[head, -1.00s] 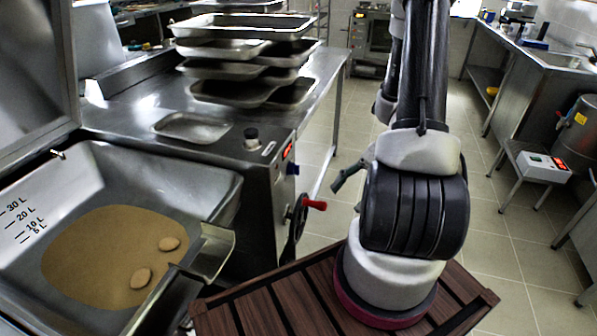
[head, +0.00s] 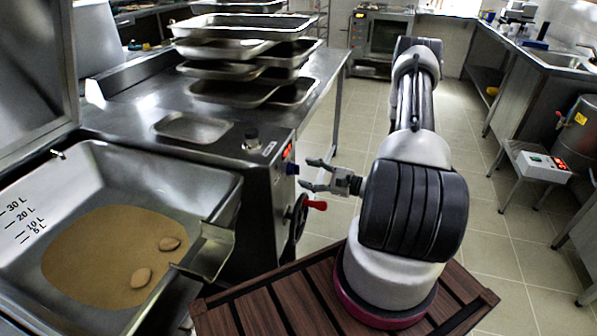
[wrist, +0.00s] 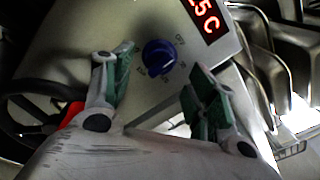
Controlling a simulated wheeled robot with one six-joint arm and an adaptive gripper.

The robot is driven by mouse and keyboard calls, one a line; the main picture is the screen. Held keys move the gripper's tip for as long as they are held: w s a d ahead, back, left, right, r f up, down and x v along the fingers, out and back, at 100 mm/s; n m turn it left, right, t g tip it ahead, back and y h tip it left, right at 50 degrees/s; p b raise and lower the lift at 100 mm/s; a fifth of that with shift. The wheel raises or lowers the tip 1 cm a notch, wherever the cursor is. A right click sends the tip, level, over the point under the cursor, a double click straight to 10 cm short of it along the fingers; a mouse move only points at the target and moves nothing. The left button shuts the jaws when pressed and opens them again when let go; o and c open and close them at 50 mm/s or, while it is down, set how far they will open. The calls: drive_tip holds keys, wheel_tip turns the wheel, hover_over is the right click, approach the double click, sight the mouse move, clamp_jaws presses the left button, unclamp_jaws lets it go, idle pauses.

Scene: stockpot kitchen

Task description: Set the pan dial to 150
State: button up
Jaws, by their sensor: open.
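The pan dial is a blue round knob (wrist: 159,56) on the steel front panel, with small marks around it in the wrist view. In the head view the dial (head: 292,168) shows small on the panel below a red display (head: 287,150). My gripper (head: 309,174) is open and empty in front of the panel, just right of the dial. In the wrist view my gripper's green-padded fingers (wrist: 161,68) stand apart, with the dial appearing between and beyond them. I cannot see them touching it. The display (wrist: 206,18) is cut off and ends in "5C".
A handwheel with a red handle (head: 316,205) sits below the dial, close to my gripper. The open pan (head: 200,165) with brown liquid and two pieces is at the left. Stacked trays (head: 225,70) stand on the counter.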

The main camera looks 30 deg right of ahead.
sight(298, 171)
drive_tip(key=shift+x, duration=2)
drive_tip(key=c, duration=1)
